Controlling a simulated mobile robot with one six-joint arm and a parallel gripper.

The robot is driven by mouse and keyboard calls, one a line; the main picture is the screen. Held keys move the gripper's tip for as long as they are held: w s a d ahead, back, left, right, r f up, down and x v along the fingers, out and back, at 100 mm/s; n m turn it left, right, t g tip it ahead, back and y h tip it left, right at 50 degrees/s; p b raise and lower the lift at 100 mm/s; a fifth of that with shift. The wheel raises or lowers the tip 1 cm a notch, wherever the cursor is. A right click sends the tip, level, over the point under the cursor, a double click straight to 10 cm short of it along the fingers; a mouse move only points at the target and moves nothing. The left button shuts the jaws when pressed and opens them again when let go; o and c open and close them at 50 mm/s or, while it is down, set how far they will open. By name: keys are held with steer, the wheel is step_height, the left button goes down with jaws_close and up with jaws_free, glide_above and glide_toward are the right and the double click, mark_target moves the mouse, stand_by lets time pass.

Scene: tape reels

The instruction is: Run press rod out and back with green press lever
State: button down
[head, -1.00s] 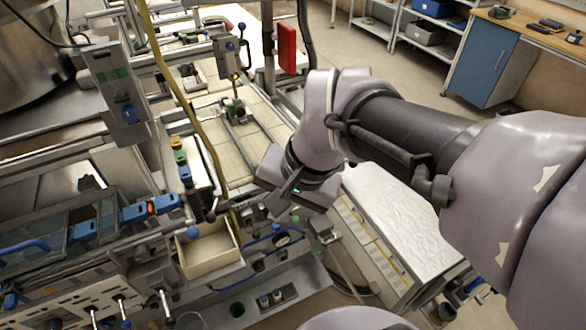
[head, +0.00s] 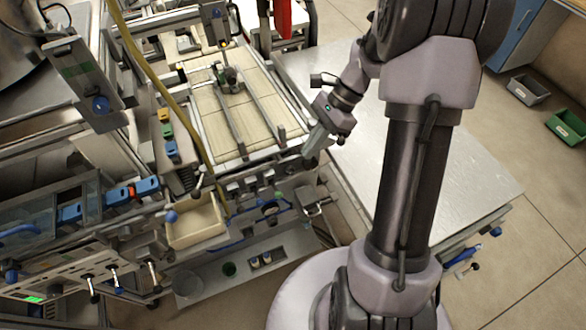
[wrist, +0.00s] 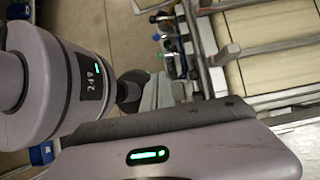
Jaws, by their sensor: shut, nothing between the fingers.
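My gripper (head: 311,152) is shut and empty, pointing down beside the front right corner of the pale-planked press bed. A small green knob (head: 279,195) shows on the front of the bench, below and left of the gripper and apart from it; I cannot tell for certain that it is the press lever. A dark press fitting with a greenish part (head: 228,78) stands between rails on the bed. I cannot clearly make out which part is the press rod. In the wrist view the planked bed (wrist: 272,58) lies at the right.
A pale metal tabletop (head: 440,185) lies right of the gripper, under my arm. A cream bin (head: 196,222) and a panel with several levers (head: 88,284) are at the lower left. A yellow hose (head: 160,75) runs down the left side.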

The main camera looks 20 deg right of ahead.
steer(key=b, duration=0.5)
glide_toward(276, 189)
steer(key=s+a+f, duration=0.2)
steer(key=a+f, duration=0.1)
steer(key=f, duration=0.1)
steer(key=shift+s+f, duration=0.3)
steer(key=shift+s, duration=0.05)
steer(key=shift+a, duration=0.15)
